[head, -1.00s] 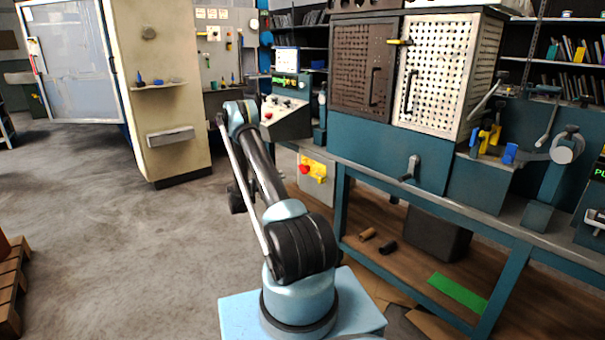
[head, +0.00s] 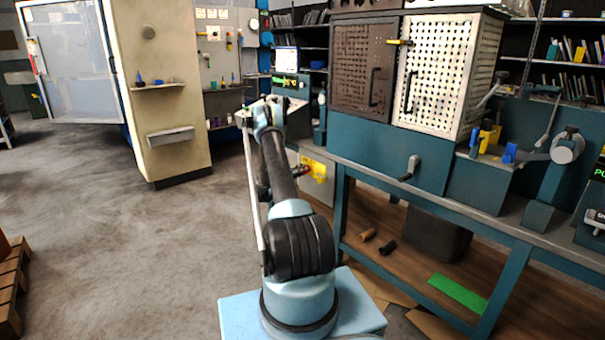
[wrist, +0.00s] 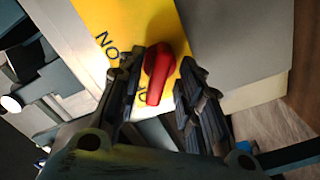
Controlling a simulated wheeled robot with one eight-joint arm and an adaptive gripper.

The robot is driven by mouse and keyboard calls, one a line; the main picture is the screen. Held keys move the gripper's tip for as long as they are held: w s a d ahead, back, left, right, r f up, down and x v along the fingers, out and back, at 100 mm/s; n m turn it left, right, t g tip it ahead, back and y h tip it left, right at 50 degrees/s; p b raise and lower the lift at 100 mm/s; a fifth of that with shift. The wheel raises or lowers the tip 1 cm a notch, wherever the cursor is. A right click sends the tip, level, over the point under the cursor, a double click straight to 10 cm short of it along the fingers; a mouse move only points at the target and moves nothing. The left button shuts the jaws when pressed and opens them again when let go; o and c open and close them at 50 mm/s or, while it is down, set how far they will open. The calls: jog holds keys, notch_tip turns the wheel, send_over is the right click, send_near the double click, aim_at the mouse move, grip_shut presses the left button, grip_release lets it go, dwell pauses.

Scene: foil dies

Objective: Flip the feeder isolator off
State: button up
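The feeder isolator is a red rotary handle (wrist: 158,70) on a yellow plate (wrist: 113,20) fixed to a grey box (wrist: 235,40). In the wrist view the plate reads "ON" at the handle's upper left; a second label is mostly hidden behind my left finger. My gripper (wrist: 160,88) is open, one finger on each side of the handle. The left finger is close to it, and a gap shows on the right; contact cannot be told. In the head view the yellow plate (head: 318,178) shows behind my arm at the bench's left end, with the gripper (head: 303,172) in front.
The teal bench (head: 510,238) runs right from the isolator. A control console (head: 290,112) stands above and behind the isolator. The floor at left is clear, with a wooden pallet (head: 12,280) at the edge.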

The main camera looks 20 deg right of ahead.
jog(key=shift+w+d, duration=0.25)
jog(key=shift+d, duration=0.45)
jog(key=shift+c, duration=0.3)
grip_shut()
jog(key=n, duration=0.3)
jog(key=shift+n, duration=0.3)
jog(key=shift+w+a+f+n, duration=0.1)
jog(key=shift+n, duration=0.85)
jog(key=shift+a+f+n, duration=0.1)
jog(key=shift+n, duration=0.85)
